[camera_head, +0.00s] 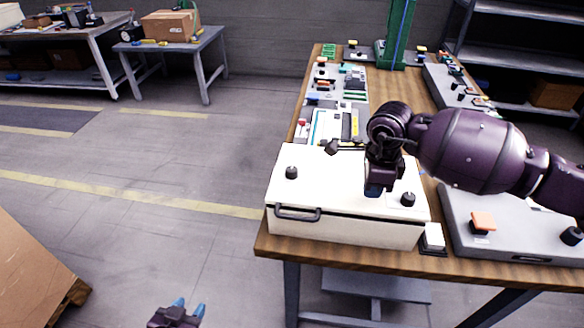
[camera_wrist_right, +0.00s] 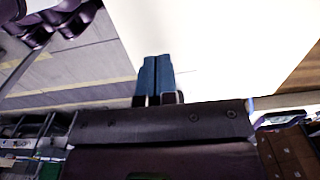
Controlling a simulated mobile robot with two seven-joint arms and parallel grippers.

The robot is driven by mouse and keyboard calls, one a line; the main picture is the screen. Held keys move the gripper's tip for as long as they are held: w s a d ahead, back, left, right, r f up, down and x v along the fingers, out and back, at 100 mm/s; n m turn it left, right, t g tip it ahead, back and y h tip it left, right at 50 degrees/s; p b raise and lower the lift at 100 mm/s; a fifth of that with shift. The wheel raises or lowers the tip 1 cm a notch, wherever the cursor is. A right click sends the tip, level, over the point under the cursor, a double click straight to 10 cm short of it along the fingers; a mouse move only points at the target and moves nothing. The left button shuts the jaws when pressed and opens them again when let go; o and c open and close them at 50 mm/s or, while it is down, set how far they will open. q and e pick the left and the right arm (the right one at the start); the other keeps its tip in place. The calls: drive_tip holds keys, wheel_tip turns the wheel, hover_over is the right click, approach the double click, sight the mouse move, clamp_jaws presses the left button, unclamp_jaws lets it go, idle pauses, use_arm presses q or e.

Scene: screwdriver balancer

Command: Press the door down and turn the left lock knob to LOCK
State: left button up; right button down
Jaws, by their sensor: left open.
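A white box with a flat lid-like door (camera_head: 335,180) sits on the near end of the wooden table. The door lies about flat, with a dark line between it and the box front. The left lock knob (camera_head: 291,173) is black and stands near the door's left side; its setting is too small to read. My right gripper (camera_head: 374,190) is over the door's right half, fingers pointing down; contact is unclear. In the right wrist view its blue fingertips (camera_wrist_right: 156,76) are together with nothing between them. My left gripper (camera_head: 186,309) is open and empty, low at the bottom edge, away from the box.
A second black knob (camera_head: 408,199) stands at the door's right side, close to my right gripper. A black handle (camera_head: 298,213) is on the box front. A grey panel (camera_head: 510,240) lies to the right.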

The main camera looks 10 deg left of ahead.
drive_tip(key=shift+f+b, duration=0.4)
drive_tip(key=shift+f, duration=0.3)
drive_tip(key=shift+f+b, duration=0.3)
drive_tip(key=shift+f, duration=0.4)
